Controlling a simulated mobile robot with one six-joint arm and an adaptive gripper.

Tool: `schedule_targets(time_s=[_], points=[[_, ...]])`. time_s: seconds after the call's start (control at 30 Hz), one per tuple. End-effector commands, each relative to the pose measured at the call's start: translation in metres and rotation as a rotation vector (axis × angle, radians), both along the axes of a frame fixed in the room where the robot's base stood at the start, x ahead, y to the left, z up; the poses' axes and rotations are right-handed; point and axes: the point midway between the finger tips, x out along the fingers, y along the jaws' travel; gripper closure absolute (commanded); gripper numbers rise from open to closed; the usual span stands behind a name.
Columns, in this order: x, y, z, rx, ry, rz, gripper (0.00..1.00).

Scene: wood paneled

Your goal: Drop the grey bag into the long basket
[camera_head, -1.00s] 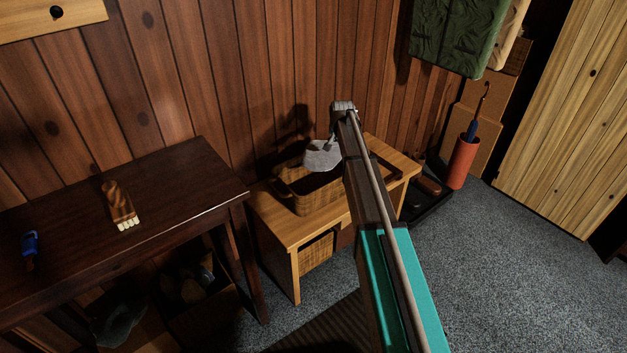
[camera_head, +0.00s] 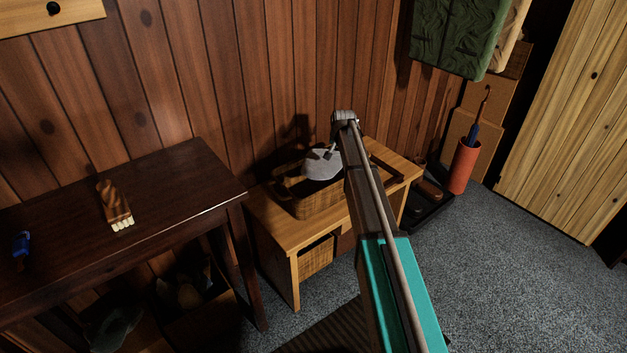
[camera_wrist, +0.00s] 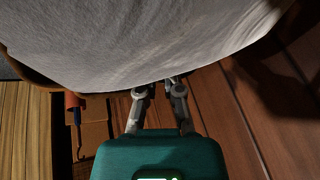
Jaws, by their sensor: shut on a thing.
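The grey bag (camera_head: 322,164) hangs from my gripper (camera_head: 333,148), just above the long basket (camera_head: 307,207). The basket is a low brown wicker one on a light wooden bench, and its right part is hidden behind my arm. In the head view the bag overlaps the basket's opening, and I cannot tell whether its bottom is below the rim. In the wrist view the bag (camera_wrist: 140,45) fills the upper part, with my gripper (camera_wrist: 160,84) shut on its near edge.
The bench (camera_head: 283,237) stands against the wood-paneled wall. A dark table (camera_head: 170,190) at left holds a brush (camera_head: 115,205) and a blue object (camera_head: 21,245). A red cylinder (camera_head: 463,165) with an umbrella-like item stands right of the bench. Carpet at right is clear.

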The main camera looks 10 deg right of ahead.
Motion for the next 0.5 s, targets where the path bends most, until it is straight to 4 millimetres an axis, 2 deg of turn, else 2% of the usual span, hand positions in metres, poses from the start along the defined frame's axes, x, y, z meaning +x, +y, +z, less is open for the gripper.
schedule_targets(time_s=[0.23,0.27,0.4,0.47,0.5], points=[[0.0,0.0,0.0001,0.0,0.0,0.0,1.0],[0.0,0.0,0.0,0.0,0.0,0.0,0.85],[-0.0001,-0.0001,0.0,0.0,0.0,0.0,0.59],[-0.0001,-0.0001,0.0,0.0,0.0,0.0,0.51],[0.0,0.0,0.0,0.0,0.0,0.0,0.51]])
